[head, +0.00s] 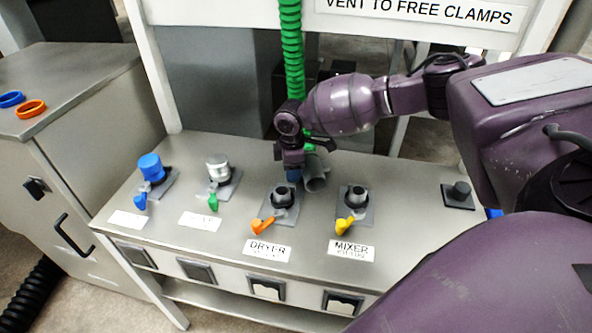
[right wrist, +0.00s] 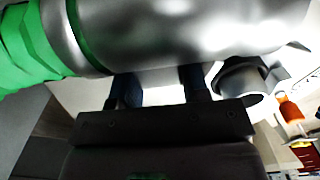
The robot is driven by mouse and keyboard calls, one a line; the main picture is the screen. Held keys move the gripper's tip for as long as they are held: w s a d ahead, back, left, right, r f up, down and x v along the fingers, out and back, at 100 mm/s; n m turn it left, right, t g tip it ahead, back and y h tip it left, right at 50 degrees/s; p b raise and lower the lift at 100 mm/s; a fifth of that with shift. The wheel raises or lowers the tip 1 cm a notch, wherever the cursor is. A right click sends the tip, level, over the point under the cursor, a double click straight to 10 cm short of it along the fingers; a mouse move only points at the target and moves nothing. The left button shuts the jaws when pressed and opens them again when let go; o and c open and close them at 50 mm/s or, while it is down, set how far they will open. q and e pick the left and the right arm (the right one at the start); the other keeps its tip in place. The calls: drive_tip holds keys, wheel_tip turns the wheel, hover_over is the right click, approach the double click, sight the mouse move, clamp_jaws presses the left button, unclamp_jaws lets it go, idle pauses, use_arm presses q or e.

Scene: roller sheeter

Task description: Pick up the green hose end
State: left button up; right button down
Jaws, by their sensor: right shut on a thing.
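The green coiled hose (head: 292,55) hangs down from the top of the frame to the bench, passing behind my right arm. Its grey cuff-like end (head: 316,178) shows beside my right gripper (head: 292,172), just behind the DRYER port. In the right wrist view the silver hose end (right wrist: 190,30) lies across the fingers of my right gripper (right wrist: 160,88), with the green hose (right wrist: 30,50) leading off to the left. The gripper is shut on this end. The contact is partly hidden. My left gripper is not in view.
The bench carries a DRYER port (head: 282,195) with an orange lever, a MIXER port (head: 356,196) with a yellow lever, a blue-capped port (head: 151,167) and a silver-capped port (head: 218,167). Rings (head: 30,109) lie on the left cabinet.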

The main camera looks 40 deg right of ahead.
wheel_tip(320, 180, up, 19)
drive_tip(key=p, duration=0.2)
drive_tip(key=shift+p, duration=0.35)
drive_tip(key=shift+r, duration=0.1)
